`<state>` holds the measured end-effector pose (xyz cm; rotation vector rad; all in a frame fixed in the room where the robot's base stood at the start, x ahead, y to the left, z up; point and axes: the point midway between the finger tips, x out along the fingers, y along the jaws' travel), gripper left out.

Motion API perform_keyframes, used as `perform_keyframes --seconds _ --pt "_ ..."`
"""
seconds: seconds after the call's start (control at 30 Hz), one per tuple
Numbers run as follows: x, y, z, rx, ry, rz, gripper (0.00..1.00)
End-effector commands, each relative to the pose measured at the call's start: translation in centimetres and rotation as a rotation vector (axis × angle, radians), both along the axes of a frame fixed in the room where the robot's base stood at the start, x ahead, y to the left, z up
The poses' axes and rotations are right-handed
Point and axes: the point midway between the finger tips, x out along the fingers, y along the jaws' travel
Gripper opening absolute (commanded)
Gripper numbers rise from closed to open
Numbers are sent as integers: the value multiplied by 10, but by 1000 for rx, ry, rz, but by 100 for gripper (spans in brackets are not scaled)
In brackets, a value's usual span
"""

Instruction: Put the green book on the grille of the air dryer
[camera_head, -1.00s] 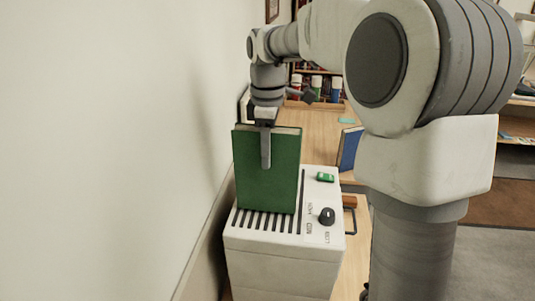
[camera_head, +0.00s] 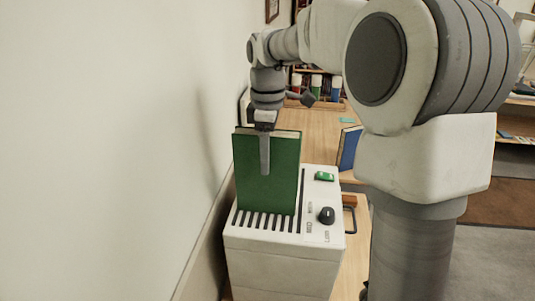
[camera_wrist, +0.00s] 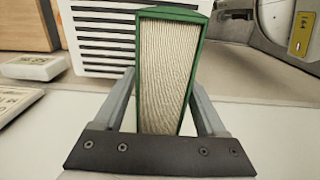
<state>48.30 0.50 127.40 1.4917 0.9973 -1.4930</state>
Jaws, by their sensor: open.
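The green book (camera_head: 268,180) stands upright on the slotted grille (camera_head: 262,221) on top of the white air dryer (camera_head: 280,265). My gripper (camera_head: 265,155) is above and around the book from the top, with one finger in front of its cover. In the wrist view the book (camera_wrist: 167,75) shows its page edges between the two fingers of my gripper (camera_wrist: 165,100). The jaws are open, with the fingers on either side of the book. Whether a finger touches the cover I cannot tell. The grille (camera_wrist: 95,40) also shows beside the book in the wrist view.
The dryer top has a black knob (camera_head: 326,215) and a green switch (camera_head: 325,176) at the right. A wall (camera_head: 110,150) is close on the left. Behind is a wooden table (camera_head: 318,125) with a blue book (camera_head: 349,149) and several coloured bottles at the back.

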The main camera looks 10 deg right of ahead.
Motion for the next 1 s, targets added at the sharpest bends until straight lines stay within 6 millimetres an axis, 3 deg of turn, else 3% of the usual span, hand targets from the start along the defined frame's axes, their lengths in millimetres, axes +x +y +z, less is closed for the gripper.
perform_keyframes --seconds 0.6,0.87,1.0 --pt "1 0 110 1 -4 1 74" --pt "0 0 121 0 -1 -2 74" --pt "-11 3 123 -11 -21 -43 74"
